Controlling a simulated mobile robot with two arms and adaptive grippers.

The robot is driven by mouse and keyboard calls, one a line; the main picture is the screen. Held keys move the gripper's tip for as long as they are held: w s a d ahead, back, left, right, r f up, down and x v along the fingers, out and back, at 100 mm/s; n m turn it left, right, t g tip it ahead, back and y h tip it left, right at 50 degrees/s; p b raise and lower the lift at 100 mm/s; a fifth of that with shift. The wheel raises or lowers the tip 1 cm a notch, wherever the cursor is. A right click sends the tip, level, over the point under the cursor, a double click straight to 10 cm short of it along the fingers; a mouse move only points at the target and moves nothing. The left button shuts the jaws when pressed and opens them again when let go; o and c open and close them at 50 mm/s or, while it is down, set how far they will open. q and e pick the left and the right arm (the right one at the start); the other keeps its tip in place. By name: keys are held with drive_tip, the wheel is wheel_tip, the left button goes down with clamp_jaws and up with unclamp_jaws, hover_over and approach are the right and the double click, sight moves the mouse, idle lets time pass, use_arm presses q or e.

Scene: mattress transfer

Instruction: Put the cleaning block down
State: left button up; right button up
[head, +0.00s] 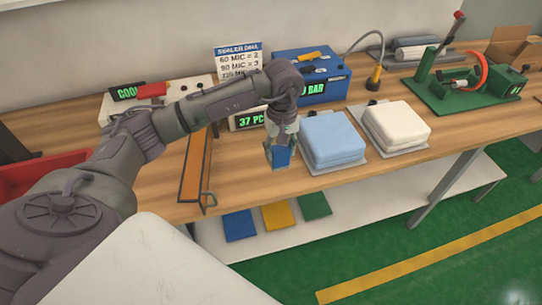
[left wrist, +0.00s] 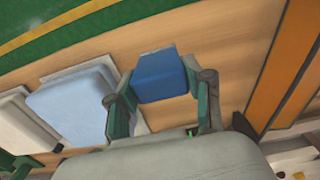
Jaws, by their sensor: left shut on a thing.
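The cleaning block (head: 281,157) is a small blue block at the front part of the wooden bench. My left gripper (head: 281,143) reaches down over it and is shut on it. In the left wrist view the block (left wrist: 161,75) sits between the two green fingers of the gripper (left wrist: 163,92). I cannot tell whether the block's underside touches the bench top. My right gripper is in neither view.
A light-blue folded pad (head: 333,138) and a white one (head: 397,124) lie just right of the block. An orange strip in a frame (head: 194,168) lies to its left. A blue machine (head: 318,76) stands behind. Bare bench (head: 236,172) shows between strip and block.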

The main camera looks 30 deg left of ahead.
use_arm(q)
drive_tip(key=a+f+p, duration=0.1)
drive_tip(key=f, duration=0.1)
drive_tip(key=w+a+f, duration=0.1)
drive_tip(key=f, duration=0.1)
drive_tip(key=a+f+p, duration=0.1)
drive_tip(key=a+f, duration=0.1)
drive_tip(key=shift+w+a+f+p, duration=0.1)
drive_tip(key=shift+w+f+p, duration=0.1)
drive_tip(key=shift+w+p, duration=0.1)
drive_tip(key=shift+f, duration=0.4)
drive_tip(key=o, duration=0.7)
drive_tip(key=shift+b, duration=0.3)
drive_tip(key=shift+o, duration=2.4)
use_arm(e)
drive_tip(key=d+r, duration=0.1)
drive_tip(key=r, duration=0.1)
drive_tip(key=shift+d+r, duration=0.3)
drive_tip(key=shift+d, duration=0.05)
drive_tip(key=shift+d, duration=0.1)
